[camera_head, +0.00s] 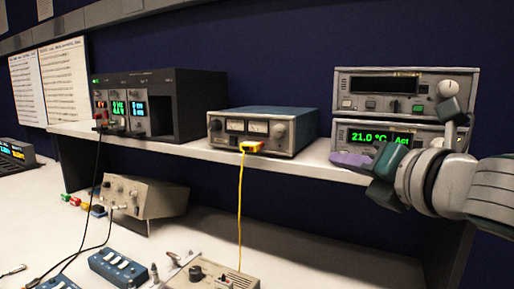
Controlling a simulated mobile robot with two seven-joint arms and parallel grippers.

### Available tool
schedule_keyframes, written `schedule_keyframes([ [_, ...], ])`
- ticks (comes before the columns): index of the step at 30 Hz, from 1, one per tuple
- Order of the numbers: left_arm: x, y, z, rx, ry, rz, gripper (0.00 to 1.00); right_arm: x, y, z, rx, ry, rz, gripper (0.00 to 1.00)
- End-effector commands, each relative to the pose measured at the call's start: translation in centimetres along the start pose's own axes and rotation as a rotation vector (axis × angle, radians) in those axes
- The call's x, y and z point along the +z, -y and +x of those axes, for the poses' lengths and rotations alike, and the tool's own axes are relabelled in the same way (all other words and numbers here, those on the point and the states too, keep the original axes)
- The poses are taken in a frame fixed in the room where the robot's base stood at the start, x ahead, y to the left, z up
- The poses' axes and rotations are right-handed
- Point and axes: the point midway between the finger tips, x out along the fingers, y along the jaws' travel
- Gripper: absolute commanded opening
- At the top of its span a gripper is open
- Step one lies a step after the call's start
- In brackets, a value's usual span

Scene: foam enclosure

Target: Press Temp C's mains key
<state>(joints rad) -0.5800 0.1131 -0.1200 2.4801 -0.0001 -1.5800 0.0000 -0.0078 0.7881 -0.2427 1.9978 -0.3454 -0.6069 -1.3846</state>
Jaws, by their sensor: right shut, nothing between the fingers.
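Two grey temperature units are stacked at the right end of the shelf. The upper unit (390,76) has a dark display and a row of small keys, one of them green (418,107). The lower unit (345,130) shows a lit green "21.0 °C Act". I cannot read which unit is Temp C. My right gripper (352,160) is shut and empty, its purple tips in front of the lower unit's bottom left part. Whether the tips touch the panel I cannot tell. The gripper and arm hide the lower unit's lower and right parts. My left gripper is not in view.
The white shelf (290,160) also carries a black supply (190,105) with lit displays and a blue-grey meter box (290,125) with a yellow plug (252,146) and hanging cable. A beige box (145,197) and blue boxes (118,268) stand on the bench below.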

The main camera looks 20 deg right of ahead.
Motion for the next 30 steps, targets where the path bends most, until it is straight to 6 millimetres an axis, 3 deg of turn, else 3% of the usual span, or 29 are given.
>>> schedule_keyframes([
  [9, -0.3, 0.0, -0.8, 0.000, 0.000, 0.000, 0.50, -1.3, -1.4, -1.9, 0.000, -0.001, 0.002, 0.00],
  [30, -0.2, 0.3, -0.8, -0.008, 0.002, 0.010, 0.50, -1.4, -1.4, -2.0, 0.000, 0.001, 0.000, 0.00],
])
